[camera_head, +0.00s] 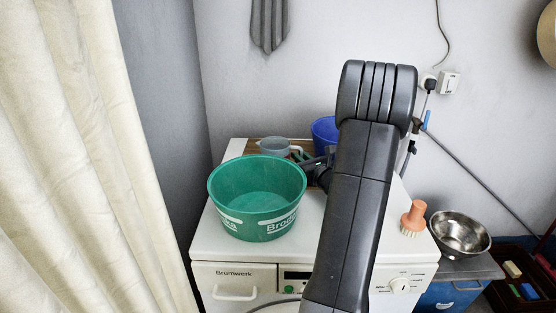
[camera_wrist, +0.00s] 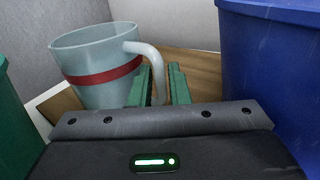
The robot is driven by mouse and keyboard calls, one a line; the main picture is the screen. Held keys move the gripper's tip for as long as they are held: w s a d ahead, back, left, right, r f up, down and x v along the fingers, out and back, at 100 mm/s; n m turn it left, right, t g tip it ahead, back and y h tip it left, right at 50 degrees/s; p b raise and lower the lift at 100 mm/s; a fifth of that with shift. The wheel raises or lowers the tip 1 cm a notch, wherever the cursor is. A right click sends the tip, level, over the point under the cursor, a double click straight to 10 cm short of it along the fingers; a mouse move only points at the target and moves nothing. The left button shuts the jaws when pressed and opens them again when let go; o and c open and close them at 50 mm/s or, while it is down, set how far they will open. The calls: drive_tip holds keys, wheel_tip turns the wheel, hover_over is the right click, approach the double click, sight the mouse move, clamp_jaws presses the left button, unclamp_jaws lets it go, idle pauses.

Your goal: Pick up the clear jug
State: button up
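The clear jug (camera_wrist: 108,97) is pale, see-through grey-blue with a red band, and stands upright at the upper left of the wrist view. In the head view, the jug (camera_head: 273,146) stands at the back of the white washing machine's top. My gripper (camera_wrist: 161,72) has green fingers, which stand apart. The jug's handle (camera_wrist: 155,68) comes down between them, nearer the left finger; whether it touches a finger I cannot tell. In the head view, my gripper (camera_head: 305,157) is beside the jug's handle, partly hidden by my arm.
A green basin (camera_head: 257,195) stands in front of the jug on the washing machine (camera_head: 235,250). A blue bucket (camera_wrist: 268,70) stands close to the right of my gripper. An orange brush (camera_head: 413,218) and a steel bowl (camera_head: 460,234) are farther right. A wall is behind.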

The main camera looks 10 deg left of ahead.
clamp_jaws()
drive_tip(key=shift+r, duration=0.1)
drive_tip(key=shift+r, duration=0.5)
drive_tip(key=v, duration=0.4)
wheel_tip(320, 180, up, 13)
drive_tip(key=p, duration=0.2)
drive_tip(key=s+d+f+n+g+y+p, duration=0.2)
drive_tip(key=s+n+g+y+p, duration=0.3)
drive_tip(key=p, duration=1.2)
drive_tip(key=s+d+g, duration=0.1)
drive_tip(key=s+g, duration=0.1)
drive_tip(key=s, duration=0.1)
drive_tip(key=shift+n+g, duration=0.4)
